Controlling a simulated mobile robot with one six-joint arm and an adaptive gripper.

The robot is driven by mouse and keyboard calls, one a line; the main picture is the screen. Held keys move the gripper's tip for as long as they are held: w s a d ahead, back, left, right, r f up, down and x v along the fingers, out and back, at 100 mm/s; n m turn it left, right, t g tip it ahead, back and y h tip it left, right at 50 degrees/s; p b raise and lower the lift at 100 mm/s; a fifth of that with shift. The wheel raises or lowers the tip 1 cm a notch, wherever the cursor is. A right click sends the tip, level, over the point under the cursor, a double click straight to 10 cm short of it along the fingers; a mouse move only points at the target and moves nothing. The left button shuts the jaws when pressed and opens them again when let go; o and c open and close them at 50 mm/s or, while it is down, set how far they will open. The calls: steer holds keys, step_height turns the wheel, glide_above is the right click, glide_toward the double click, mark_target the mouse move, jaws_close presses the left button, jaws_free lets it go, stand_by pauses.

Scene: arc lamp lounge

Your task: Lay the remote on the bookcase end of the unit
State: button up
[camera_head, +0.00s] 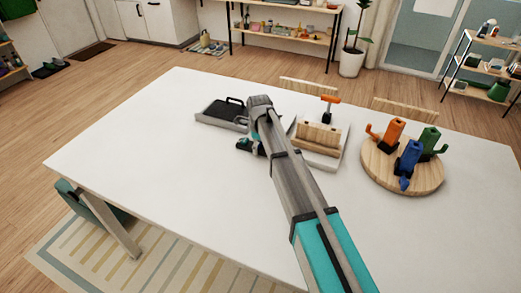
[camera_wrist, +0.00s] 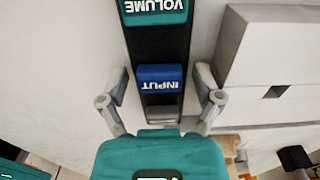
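In the wrist view a long black bar, which looks like the remote (camera_wrist: 158,52), carries a teal VOLUME block, a blue INPUT block and a grey block; the lettering is upside down. My gripper (camera_wrist: 160,86) has a finger on each side of it, with a narrow gap showing on both sides. The fingers look open. In the head view my gripper (camera_head: 250,146) is low over the white table; the arm hides most of it and I cannot make out the remote there. A pale grey block-like body (camera_wrist: 275,50) with a small square opening, perhaps the unit, stands right of the bar.
On the white table (camera_head: 140,140), a grey tray (camera_head: 205,119) with a black handled insert lies left of my arm. A pale stand with a wooden block (camera_head: 320,138) is right of it. A round board (camera_head: 395,180) holds orange, blue and green pieces. The table's left part is clear.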

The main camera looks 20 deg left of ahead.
steer(key=c, duration=0.8)
steer(key=shift+r, duration=0.1)
step_height(320, 180, up, 2)
steer(key=p, duration=0.2)
steer(key=shift+r+p, duration=0.2)
steer(key=shift+p, duration=0.1)
steer(key=shift+s+d+r+p, duration=1.45)
steer(key=shift+s+r+p, duration=0.3)
steer(key=shift+s, duration=0.05)
steer(key=shift+s+d+r+p, duration=1.5)
steer(key=shift+s+r+p, duration=0.2)
steer(key=shift+s, duration=0.15)
steer(key=shift+s+d+r+p, duration=1.45)
steer(key=shift+s+r+p, duration=0.3)
steer(key=shift+s, duration=0.05)
